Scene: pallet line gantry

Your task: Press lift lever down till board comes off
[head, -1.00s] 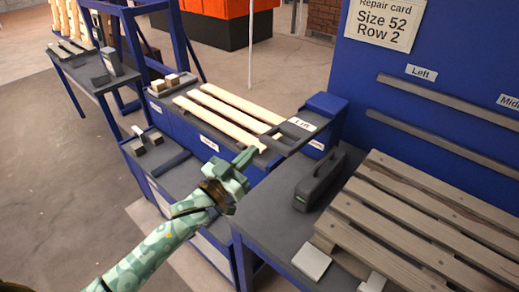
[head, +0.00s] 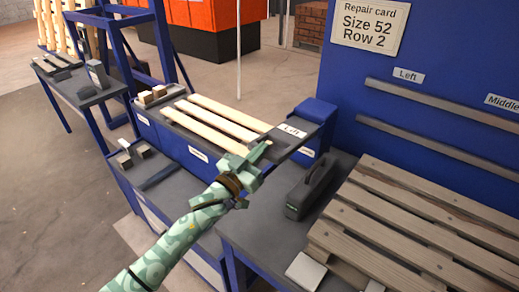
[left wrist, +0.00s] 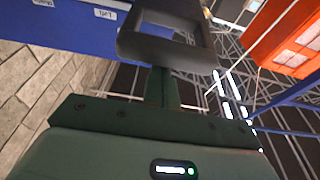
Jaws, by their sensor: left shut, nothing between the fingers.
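My left gripper (head: 258,154) is shut and empty. In the head view it appears over the front right corner of the bench with pale loose boards (head: 215,126), close to a white label (head: 293,131). A grey wooden pallet (head: 430,215) with several boards lies on the table at the right. A dark block with a handle (head: 311,187) stands left of the pallet, apart from my gripper. I cannot pick out the lift lever for sure. In the left wrist view a dark squared loop (left wrist: 165,50) shows ahead of the green gripper body. My right gripper is out of view.
A blue panel (head: 440,105) with two grey rails and a repair card (head: 369,24) stands behind the pallet. Small blocks (head: 125,160) lie on a lower shelf at left. A blue frame (head: 165,50) rises beyond. Open floor lies between the left table and the benches.

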